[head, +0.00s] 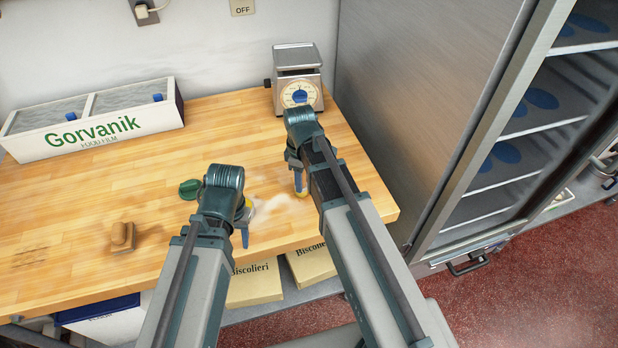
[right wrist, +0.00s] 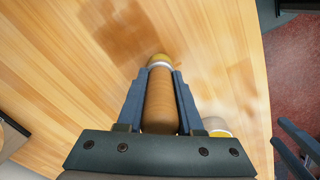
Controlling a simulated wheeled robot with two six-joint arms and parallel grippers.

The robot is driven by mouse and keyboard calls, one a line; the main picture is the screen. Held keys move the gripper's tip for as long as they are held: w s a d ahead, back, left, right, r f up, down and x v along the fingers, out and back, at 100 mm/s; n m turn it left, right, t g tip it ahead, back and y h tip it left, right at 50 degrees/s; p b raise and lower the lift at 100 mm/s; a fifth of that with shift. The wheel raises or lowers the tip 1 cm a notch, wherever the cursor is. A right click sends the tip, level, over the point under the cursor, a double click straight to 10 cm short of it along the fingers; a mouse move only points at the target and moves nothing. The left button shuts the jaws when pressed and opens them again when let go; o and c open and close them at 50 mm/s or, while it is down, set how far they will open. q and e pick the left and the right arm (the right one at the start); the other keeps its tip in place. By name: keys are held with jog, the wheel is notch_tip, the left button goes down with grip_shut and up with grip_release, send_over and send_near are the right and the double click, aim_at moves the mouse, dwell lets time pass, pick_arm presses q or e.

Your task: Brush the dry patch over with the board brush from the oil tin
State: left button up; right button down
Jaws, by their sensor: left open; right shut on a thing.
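My right gripper (head: 298,180) is shut on the board brush; in the right wrist view the brush's brown wooden handle (right wrist: 160,100) lies between the fingers, with a pale band and yellow end beyond them. The yellow end (head: 301,192) points down over the table. The dry patch (head: 275,204) is a pale smear on the wood, just left of the brush. A small pale-rimmed thing with a golden top, seemingly the oil tin (right wrist: 217,126), stands near my left gripper (head: 244,227), which is open and partly hides it in the head view. I cannot tell if brush and wood touch.
A green disc (head: 190,189) lies beside my left gripper. A small wooden block (head: 122,237) sits on the left of the table (head: 65,200). A film box (head: 95,130) and a scale (head: 298,80) stand at the back. A metal cabinet (head: 430,100) borders the right.

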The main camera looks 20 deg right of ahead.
jog(key=shift+a, duration=0.35)
jog(key=shift+d, duration=0.1)
jog(key=shift+d, duration=2.45)
jog(key=shift+f, duration=0.1)
jog(key=shift+a, duration=0.15)
